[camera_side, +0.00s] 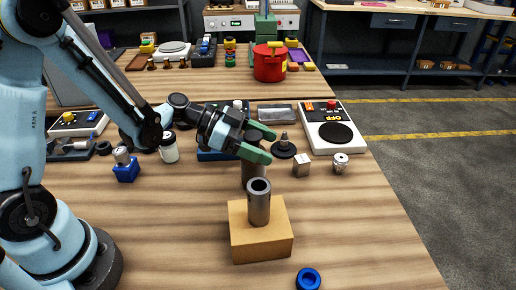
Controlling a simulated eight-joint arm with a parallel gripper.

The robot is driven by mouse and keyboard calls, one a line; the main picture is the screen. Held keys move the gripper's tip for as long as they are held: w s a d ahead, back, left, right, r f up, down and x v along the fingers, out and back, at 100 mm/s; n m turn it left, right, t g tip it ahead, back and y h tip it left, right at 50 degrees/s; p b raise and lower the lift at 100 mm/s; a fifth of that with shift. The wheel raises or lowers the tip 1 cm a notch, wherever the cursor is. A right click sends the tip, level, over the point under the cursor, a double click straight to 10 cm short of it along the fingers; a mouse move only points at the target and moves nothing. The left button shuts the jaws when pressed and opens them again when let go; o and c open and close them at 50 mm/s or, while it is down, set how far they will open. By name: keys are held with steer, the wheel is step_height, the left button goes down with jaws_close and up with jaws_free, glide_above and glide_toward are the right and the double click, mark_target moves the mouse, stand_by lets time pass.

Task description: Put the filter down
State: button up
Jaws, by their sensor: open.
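My gripper (268,146) has green fingertips and is open over the middle of the table. A grey hollow tube (259,204) stands upright on a tan block (262,245) in front of the gripper, apart from the fingers. No thing is clearly marked as the filter, so I cannot tell which one it is.
A small metal cube (302,165), a metal knob-like part (340,163) and a white device with a black disc (335,132) stand to the right. A blue ring (308,279) lies near the front edge. A red can (269,64) stands behind.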

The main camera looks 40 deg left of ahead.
steer(key=shift+r, duration=0.1)
steer(key=shift+s+a+r, duration=0.1)
steer(key=shift+a+r, duration=0.05)
steer(key=shift+a, duration=0.15)
steer(key=s+a+r+n+y, duration=0.4)
steer(key=s+a+n+y, duration=0.5)
steer(key=s+n+y, duration=0.2)
steer(key=shift+s+r+n, duration=0.25)
steer(key=shift+s+n, duration=0.1)
steer(key=shift+n, duration=0.05)
